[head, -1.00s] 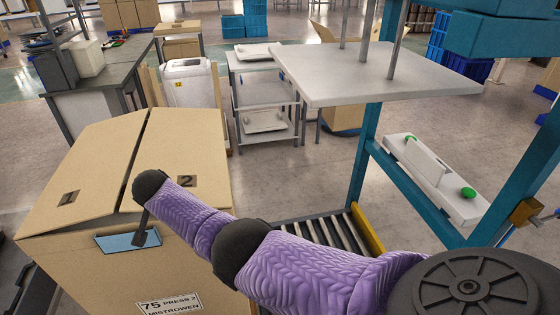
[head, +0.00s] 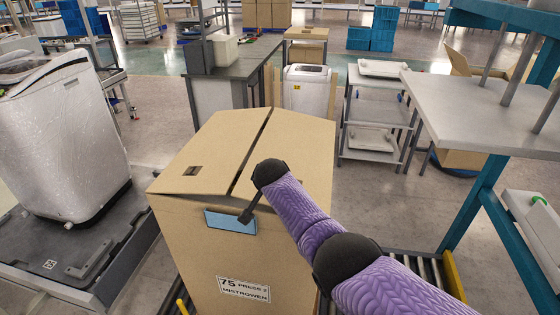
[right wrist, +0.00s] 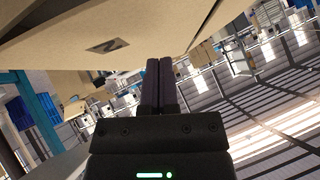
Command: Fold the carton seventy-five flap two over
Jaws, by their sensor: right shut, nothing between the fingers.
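The brown carton seventy-five (head: 195,245) stands in the middle of the head view, with a "75 PRESS 2 MISTROWEN" label and a blue patch on its front. Its left flap, flap one (head: 205,152), and its right flap, flap two (head: 297,140), slope over the top with a dark gap between them. Flap two, marked 2, also shows in the right wrist view (right wrist: 150,30), above the fingers. My right gripper (head: 244,217) is at the carton's front by the blue patch; contact is unclear. In the right wrist view its fingers (right wrist: 158,62) are together and empty. My left gripper is out of view.
A wrapped white machine (head: 65,135) stands on a dark platform at the left. A grey table (head: 480,112) on teal posts is at the right. A shelf cart (head: 372,130) and another white machine (head: 306,90) stand behind the carton. Open floor lies between them.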

